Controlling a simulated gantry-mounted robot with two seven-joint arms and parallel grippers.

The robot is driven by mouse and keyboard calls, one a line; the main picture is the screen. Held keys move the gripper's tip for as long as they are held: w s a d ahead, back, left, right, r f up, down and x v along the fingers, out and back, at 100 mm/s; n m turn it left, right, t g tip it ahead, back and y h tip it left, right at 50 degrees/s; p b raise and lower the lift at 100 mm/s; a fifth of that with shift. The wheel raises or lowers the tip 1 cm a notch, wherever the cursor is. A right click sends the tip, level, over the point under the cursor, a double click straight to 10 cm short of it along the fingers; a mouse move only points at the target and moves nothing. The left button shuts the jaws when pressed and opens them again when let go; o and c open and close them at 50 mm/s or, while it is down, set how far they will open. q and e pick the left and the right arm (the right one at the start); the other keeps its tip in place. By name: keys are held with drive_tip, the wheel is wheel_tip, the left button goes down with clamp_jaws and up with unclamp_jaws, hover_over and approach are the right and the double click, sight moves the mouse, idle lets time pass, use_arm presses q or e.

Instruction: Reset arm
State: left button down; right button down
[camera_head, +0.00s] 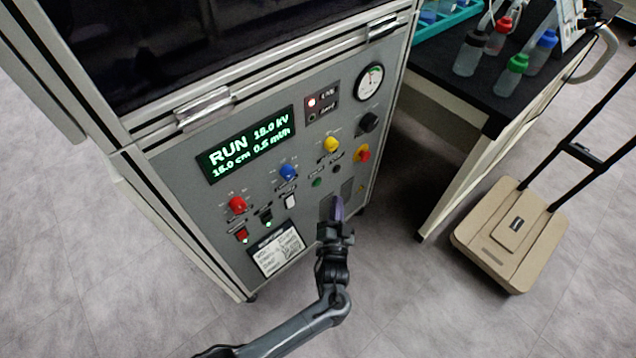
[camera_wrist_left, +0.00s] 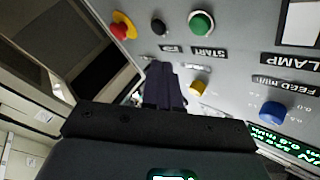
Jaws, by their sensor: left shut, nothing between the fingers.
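My left gripper (camera_head: 337,208) is shut and empty, with its purple-dark fingers together. It is in front of the lower right part of the grey machine panel (camera_head: 225,210). In the left wrist view the shut fingers (camera_wrist_left: 163,88) point at the panel, below the green button (camera_wrist_left: 201,24) and left of the yellow knob (camera_wrist_left: 197,88). I cannot tell whether the fingertips touch the panel. The green display (camera_head: 245,143) reads RUN, 18.0 kV, 15.0 cm and 0.5 ml/h. My right gripper is not in view.
The panel carries a red knob (camera_head: 237,205), a blue knob (camera_head: 288,172), a red-yellow emergency stop (camera_head: 362,153) and a gauge (camera_head: 370,82). A bench (camera_head: 463,93) with bottles stands at the right. A beige cart (camera_head: 508,240) stands on the floor. The floor in front is clear.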

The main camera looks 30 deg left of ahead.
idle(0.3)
use_arm(q)
drive_tip(key=s+a+r+n+g+h+p, duration=0.15)
drive_tip(key=s+a+r+p, duration=0.25)
drive_tip(key=s+p, duration=0.5)
drive_tip(key=s+a+r+g+h+p, duration=0.1)
drive_tip(key=s+a+r+g+p, duration=0.2)
drive_tip(key=s+a+r+p, duration=0.5)
drive_tip(key=s+d+r+g+h+p, duration=0.3)
drive_tip(key=s+r+g+p, duration=0.15)
drive_tip(key=s+r, duration=0.3)
drive_tip(key=s+d+r+g+h+p, duration=0.2)
drive_tip(key=s+d+r+g+p, duration=0.2)
drive_tip(key=s+r+g, duration=0.3)
wheel_tip(320, 180, up, 38)
drive_tip(key=t+p, duration=0.1)
drive_tip(key=p, duration=3.7)
drive_tip(key=shift+s+a, duration=0.15)
drive_tip(key=shift+a, duration=0.05)
